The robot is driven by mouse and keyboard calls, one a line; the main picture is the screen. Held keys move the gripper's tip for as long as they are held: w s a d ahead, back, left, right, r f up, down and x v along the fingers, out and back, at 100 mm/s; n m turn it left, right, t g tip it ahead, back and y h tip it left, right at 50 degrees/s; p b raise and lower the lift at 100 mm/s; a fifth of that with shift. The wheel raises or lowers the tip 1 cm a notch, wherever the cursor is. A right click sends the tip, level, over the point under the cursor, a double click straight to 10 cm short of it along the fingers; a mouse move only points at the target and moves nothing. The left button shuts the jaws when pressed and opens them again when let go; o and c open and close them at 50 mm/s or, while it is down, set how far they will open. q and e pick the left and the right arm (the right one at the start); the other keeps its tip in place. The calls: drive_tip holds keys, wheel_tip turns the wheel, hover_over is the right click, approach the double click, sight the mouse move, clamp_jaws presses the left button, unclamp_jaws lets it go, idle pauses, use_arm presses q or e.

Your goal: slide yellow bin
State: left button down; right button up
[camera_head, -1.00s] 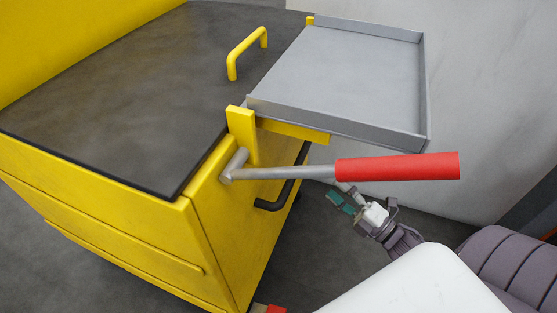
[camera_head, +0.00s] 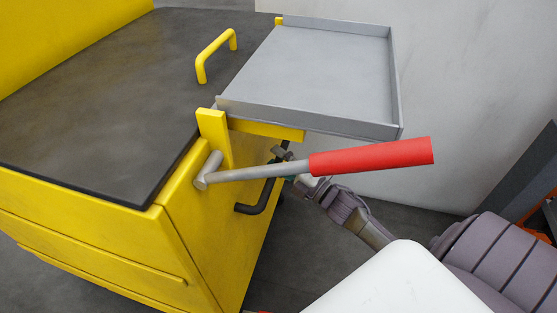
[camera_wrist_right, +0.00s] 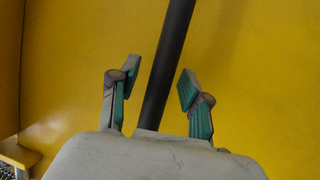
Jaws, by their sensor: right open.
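The yellow bin (camera_head: 216,221) is a large cart-like box with a dark grey top, at the left and middle of the head view. A black bar handle (camera_head: 264,196) is on its right side, and it also shows in the right wrist view (camera_wrist_right: 169,60). My right gripper (camera_head: 280,163) is at the handle, partly hidden behind the red-gripped lever. In the right wrist view my right gripper (camera_wrist_right: 151,90) is open, with the black bar between its two green-padded fingers. Contact with the bar cannot be told. My left gripper does not show.
A lever with a red grip (camera_head: 370,157) sticks out from the bin's side, above my right wrist. A grey metal tray (camera_head: 318,72) overhangs the same side. A yellow loop handle (camera_head: 201,67) stands on the top. A pale wall (camera_head: 470,80) is behind.

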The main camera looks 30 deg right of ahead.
clamp_jaws()
drive_tip(key=shift+w, duration=0.1)
idle(0.4)
